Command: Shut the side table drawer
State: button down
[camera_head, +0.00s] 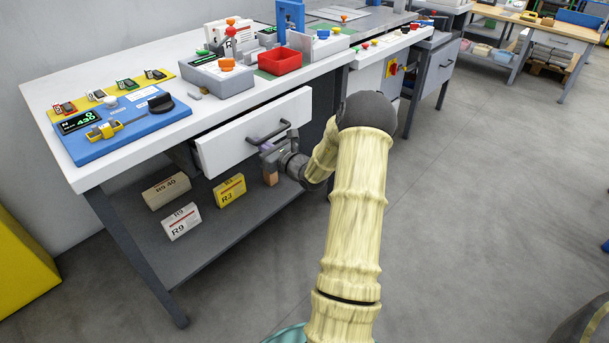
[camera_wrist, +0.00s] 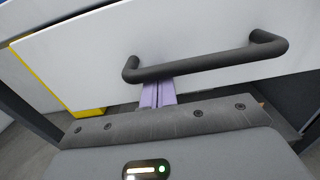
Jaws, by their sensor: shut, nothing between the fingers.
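The white drawer (camera_head: 230,147) under the worktable stands partly out from the table's front. Its dark bar handle (camera_head: 267,131) is on the front panel. In the wrist view the drawer front (camera_wrist: 200,40) fills the upper part, with the handle (camera_wrist: 205,63) across it. My gripper (camera_head: 266,148) is at the drawer front, just below the handle. Its two purple fingers (camera_wrist: 158,92) are together, with nothing between them, and their tips reach the handle's lower edge in the picture. I cannot tell whether they touch the handle or the panel, as the handle hides the tips.
The white worktable (camera_head: 190,125) carries a blue gauge board (camera_head: 115,132), a red bin (camera_head: 279,61) and a grey box (camera_head: 215,76). Several labelled boxes, one yellow (camera_head: 230,190), stand on the lower shelf (camera_head: 225,225).

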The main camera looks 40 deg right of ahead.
aim_at(252, 138)
jog(key=w, duration=0.4)
jog(key=shift+a, duration=0.25)
jog(key=shift+w, duration=0.15)
jog(key=shift+w+r, duration=0.15)
jog(key=shift+r, duration=0.15)
jog(key=shift+s+a, duration=0.1)
jog(key=shift+s, duration=0.1)
jog(key=s+d+p, duration=0.1)
jog(key=s+p, duration=0.1)
jog(key=s, duration=1.2)
jog(key=shift+d+f, duration=0.35)
jog(key=shift+w, duration=0.1)
